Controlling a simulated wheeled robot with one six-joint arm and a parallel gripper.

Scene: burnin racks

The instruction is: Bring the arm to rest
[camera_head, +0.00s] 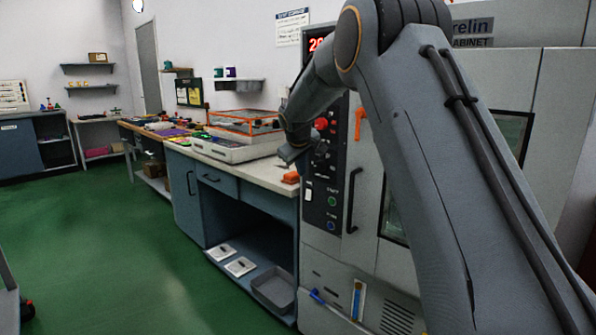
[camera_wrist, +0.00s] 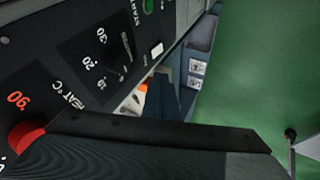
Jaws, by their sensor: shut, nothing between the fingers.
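My arm reaches up from the lower right of the head view, bends at the top, and comes down in front of the cabinet (camera_head: 385,250). My gripper (camera_head: 289,154) hangs at the arm's end, close to the cabinet's dark control panel (camera_head: 322,190) and above the near end of the workbench (camera_head: 262,174). It is shut, with nothing visible held. In the wrist view the control panel (camera_wrist: 75,75) fills the upper left, tilted and very near.
A red knob (camera_head: 321,123) and an orange handle (camera_head: 360,122) stick out of the cabinet near my gripper. An orange-edged clear box (camera_head: 245,122) stands on the bench, with a small orange item (camera_head: 290,178) nearer. Green floor (camera_head: 110,240) lies open at left.

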